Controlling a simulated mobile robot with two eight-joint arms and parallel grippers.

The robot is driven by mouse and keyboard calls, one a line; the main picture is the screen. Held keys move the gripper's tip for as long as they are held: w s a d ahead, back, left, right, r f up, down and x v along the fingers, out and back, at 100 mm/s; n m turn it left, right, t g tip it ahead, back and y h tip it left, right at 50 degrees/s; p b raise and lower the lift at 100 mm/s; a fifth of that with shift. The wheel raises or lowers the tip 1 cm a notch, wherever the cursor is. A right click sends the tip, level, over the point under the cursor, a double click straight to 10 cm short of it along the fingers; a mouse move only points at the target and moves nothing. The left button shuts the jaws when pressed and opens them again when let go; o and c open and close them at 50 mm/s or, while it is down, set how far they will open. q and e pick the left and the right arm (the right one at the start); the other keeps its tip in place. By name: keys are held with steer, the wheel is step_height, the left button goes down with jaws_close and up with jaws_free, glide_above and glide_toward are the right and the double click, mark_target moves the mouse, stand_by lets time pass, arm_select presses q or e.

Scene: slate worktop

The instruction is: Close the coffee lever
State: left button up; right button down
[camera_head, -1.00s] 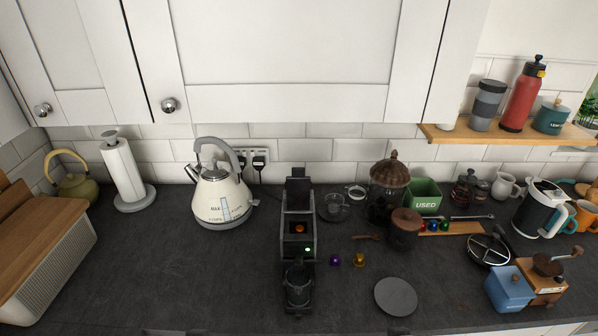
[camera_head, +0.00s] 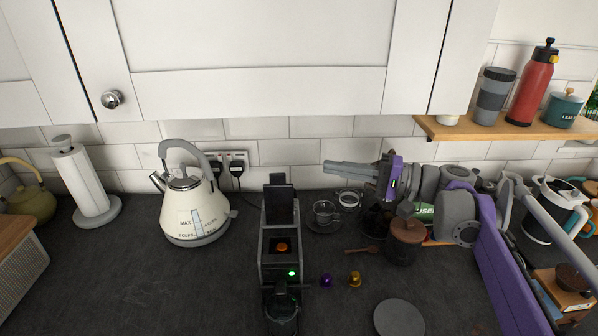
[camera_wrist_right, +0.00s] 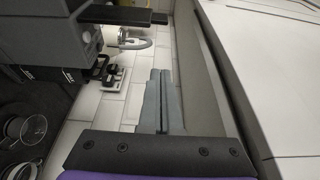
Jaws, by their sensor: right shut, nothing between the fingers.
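The dark coffee machine (camera_head: 281,245) stands on the worktop in the middle of the head view, with a small green light and an orange capsule in its open top. Its black lever (camera_head: 281,195) stands upright at the back of the machine. My right gripper (camera_head: 326,168) comes in from the right, shut and empty. Its fingertips point left and appear to the right of the lever, apart from it. In the right wrist view, the shut gripper fingers (camera_wrist_right: 160,75) lie together, and the machine (camera_wrist_right: 45,35) shows at upper left. My left gripper is not in view.
A cream kettle (camera_head: 192,205) stands left of the machine. A glass cup (camera_head: 325,212) sits behind it to the right. Purple (camera_head: 326,280) and gold (camera_head: 355,279) capsules lie beside it. A brown-lidded jar (camera_head: 405,242) stands farther right. Cabinets (camera_head: 250,60) hang above.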

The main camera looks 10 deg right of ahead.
steer(key=p, duration=0.1)
glide_above(279, 201)
steer(key=w+d, duration=0.3)
steer(key=w, duration=0.2)
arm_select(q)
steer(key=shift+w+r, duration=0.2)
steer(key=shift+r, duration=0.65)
arm_select(e)
steer(key=s, duration=0.4)
steer(key=shift+s+a, duration=0.1)
steer(key=shift+s, duration=0.05)
